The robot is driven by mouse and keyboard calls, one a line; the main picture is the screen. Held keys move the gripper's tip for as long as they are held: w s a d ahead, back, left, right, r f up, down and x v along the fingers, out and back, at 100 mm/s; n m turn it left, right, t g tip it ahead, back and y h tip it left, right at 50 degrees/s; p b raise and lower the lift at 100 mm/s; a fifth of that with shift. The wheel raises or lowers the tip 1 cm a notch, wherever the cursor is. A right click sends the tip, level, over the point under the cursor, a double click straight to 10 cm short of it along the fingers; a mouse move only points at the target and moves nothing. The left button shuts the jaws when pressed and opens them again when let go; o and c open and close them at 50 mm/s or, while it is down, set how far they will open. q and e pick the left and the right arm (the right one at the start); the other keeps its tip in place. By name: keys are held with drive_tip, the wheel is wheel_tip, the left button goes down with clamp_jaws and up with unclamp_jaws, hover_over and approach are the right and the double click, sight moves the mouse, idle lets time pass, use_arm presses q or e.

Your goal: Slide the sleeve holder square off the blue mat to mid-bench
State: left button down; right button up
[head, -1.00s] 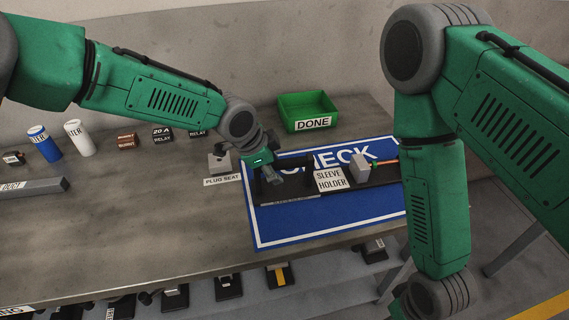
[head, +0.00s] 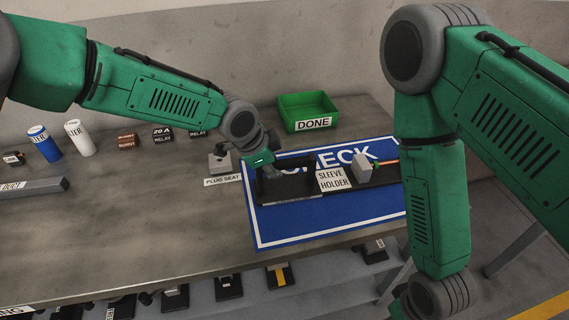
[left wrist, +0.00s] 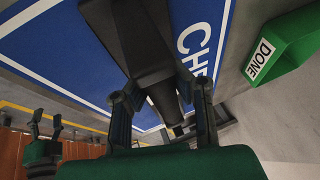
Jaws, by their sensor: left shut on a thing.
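The sleeve holder (head: 375,190) is a long black base with a white label, lying on the blue CHECK mat (head: 290,232). A grey block stands on it toward its right end, with an orange-tipped piece beside it. My left gripper (head: 262,176) is at the holder's left end. In the left wrist view my left gripper (left wrist: 165,98) has its fingers on either side of a dark part of the sleeve holder (left wrist: 140,45) and is shut on it. My right gripper (left wrist: 45,127) shows at the lower left of that view, fingers apart and empty.
A green DONE bin (head: 308,110) stands behind the mat. A plug seat (head: 219,161) stands close left of the mat. Relays, fuses and filters line the back left, and a grey duct (head: 35,188) lies at the left. The middle and front of the bench (head: 150,225) are clear.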

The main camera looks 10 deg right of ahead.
use_arm(q)
drive_tip(key=shift+a+p, duration=1.2)
drive_tip(key=shift+a, duration=1.9)
drive_tip(key=a+p, duration=0.3)
drive_tip(key=a, duration=0.6)
drive_tip(key=shift+s+a, duration=0.1)
drive_tip(key=a+p, duration=0.2)
drive_tip(key=a, duration=0.5)
drive_tip(key=shift+s+a+f, duration=0.1)
drive_tip(key=shift+a, duration=0.2)
drive_tip(key=shift+s+a+f+p, duration=0.1)
drive_tip(key=shift+a+p, duration=0.2)
drive_tip(key=shift+a, duration=1.4)
drive_tip(key=c, duration=1.4)
unclamp_jaws()
